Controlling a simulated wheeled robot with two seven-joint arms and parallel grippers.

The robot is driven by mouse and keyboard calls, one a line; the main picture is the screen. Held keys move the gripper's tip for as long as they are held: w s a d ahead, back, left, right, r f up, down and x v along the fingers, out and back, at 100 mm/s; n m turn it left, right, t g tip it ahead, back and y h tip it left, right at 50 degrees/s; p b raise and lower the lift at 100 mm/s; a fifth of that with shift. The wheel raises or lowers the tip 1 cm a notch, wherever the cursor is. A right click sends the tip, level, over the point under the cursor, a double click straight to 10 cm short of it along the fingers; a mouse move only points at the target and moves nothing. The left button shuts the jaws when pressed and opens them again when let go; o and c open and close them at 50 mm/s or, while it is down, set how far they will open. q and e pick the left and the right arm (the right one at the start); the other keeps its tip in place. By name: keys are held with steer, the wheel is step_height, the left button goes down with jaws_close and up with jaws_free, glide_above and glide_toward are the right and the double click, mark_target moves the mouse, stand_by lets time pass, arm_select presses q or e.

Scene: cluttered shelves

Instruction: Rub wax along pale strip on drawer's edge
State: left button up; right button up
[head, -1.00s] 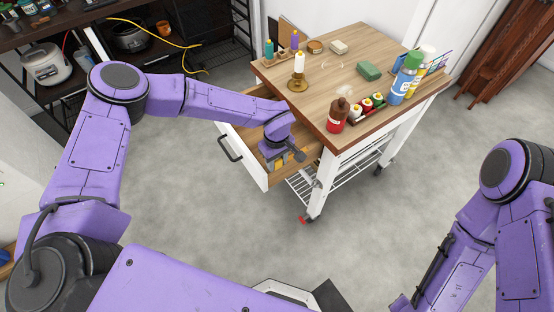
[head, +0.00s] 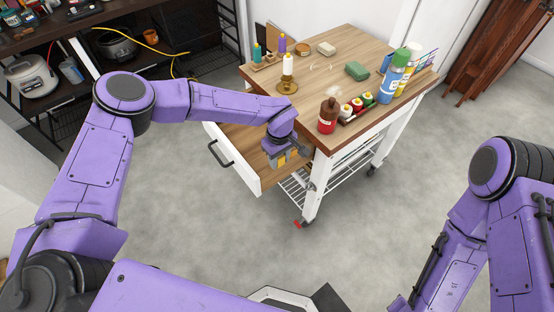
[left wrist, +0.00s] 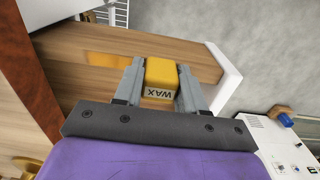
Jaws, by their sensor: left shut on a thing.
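My left gripper (head: 286,162) is shut on a yellow wax block (left wrist: 161,78), labelled "WAX", which shows between its fingers in the left wrist view (left wrist: 155,88). The gripper is low at the near side of the open drawer (head: 240,172), close to the cart body. The drawer has a wooden inside and a white front. In the left wrist view its wooden side (left wrist: 195,55) runs behind the wax, and an orange patch (left wrist: 108,60) lies to the left. I cannot make out the pale strip, or whether the wax touches wood. My right gripper is out of view.
Dark shelves (head: 100,50) stand at the back left. The floor in front is clear.

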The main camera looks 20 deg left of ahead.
mark_target(269, 170)
arm_select(q)
steer(key=shift+s+a+r+p, duration=0.15)
steer(key=shift+s+a+p, duration=1)
steer(key=shift+s+p, duration=0.25)
steer(key=shift+s+a, duration=0.15)
steer(key=shift+s, duration=0.05)
step_height(269, 170, up, 7)
steer(key=p, duration=0.6)
